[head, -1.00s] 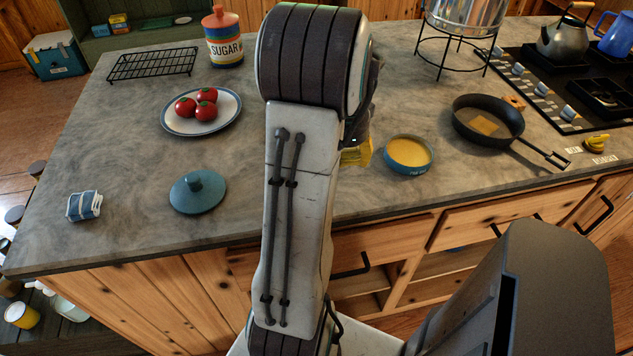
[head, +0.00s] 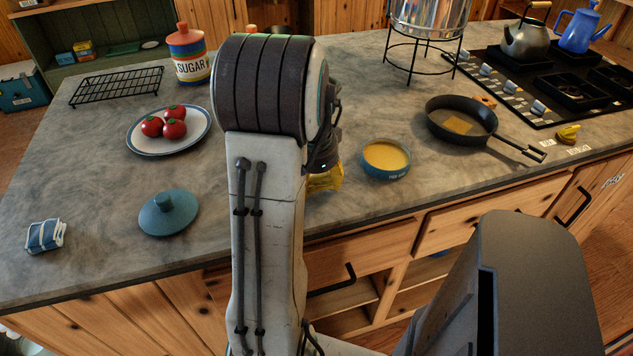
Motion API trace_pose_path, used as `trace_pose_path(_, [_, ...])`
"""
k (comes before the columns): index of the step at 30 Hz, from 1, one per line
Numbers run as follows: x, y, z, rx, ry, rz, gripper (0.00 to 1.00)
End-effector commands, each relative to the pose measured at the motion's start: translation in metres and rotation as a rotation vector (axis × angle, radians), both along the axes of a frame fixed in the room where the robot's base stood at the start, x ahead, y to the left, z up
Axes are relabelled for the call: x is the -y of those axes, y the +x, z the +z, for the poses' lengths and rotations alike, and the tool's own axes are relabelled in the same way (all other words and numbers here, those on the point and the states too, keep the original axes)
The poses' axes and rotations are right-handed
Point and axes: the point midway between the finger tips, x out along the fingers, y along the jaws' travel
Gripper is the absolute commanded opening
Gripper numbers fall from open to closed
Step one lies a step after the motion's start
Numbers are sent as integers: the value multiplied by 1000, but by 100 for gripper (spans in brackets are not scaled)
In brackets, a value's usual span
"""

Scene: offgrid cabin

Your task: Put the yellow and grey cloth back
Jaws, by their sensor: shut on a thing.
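A yellow thing, which looks like the yellow and grey cloth (head: 326,179), hangs below my wrist over the front part of the counter, left of the blue bowl. My gripper (head: 322,168) is shut on it. My arm hides most of the gripper and part of the cloth, and no grey shows. I cannot tell whether the cloth touches the counter.
The stone counter (head: 90,200) holds a blue bowl (head: 386,159), frying pan (head: 462,119), teal lid (head: 168,212), folded blue cloth (head: 45,235), tomato plate (head: 142,142), rack (head: 115,86) and sugar jar (head: 188,60). A small yellow object (head: 568,134) lies at right by labels.

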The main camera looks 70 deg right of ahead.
Motion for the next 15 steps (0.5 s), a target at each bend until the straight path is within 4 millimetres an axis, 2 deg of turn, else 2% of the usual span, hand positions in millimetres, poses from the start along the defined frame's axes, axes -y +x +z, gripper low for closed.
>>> trace_pose_path(15, [0, 0, -13, 0, 1, 0, 22])
